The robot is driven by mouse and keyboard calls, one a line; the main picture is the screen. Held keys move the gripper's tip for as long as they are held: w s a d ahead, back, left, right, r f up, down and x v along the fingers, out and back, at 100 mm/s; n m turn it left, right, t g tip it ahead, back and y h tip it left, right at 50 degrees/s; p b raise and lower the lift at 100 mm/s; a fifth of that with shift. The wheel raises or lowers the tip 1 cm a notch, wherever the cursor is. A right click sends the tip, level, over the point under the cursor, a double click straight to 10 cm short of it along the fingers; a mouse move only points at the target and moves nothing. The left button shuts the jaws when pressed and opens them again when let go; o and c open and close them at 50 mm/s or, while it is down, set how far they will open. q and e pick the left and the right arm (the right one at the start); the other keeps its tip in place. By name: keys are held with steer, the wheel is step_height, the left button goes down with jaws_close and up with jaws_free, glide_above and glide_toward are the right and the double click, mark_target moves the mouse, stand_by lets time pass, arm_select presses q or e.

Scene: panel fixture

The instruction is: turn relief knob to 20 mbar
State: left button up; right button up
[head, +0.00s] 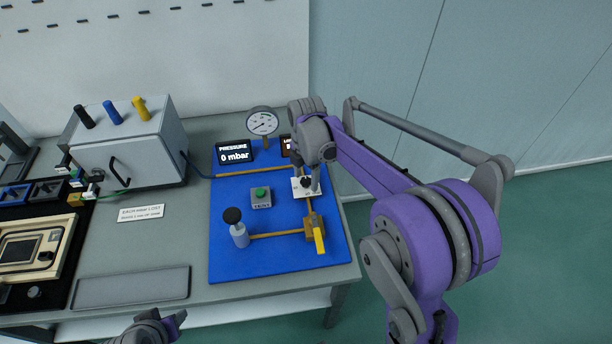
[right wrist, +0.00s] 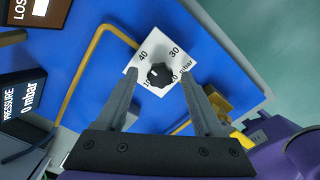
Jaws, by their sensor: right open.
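The relief knob (right wrist: 160,75) is black and ribbed, on a white dial plate (right wrist: 134,68) marked 40 and 30, with lower numbers partly hidden. A small white mark shows on the knob's left side in the right wrist view, roughly between the 40 and the lower-left number. My right gripper (right wrist: 161,73) is open, its fingers on either side of the knob with visible gaps. In the head view, the right gripper (head: 309,184) is over the white plate (head: 298,192). The pressure display (head: 234,153) reads 0 mbar. My left gripper (head: 155,328) is partly cut off at the bottom edge.
A second display (head: 289,147) is partly hidden. A grey box (head: 135,145) stands left. A grey tray (head: 130,287) lies in front.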

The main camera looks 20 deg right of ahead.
jaws_close()
stand_by(0.4)
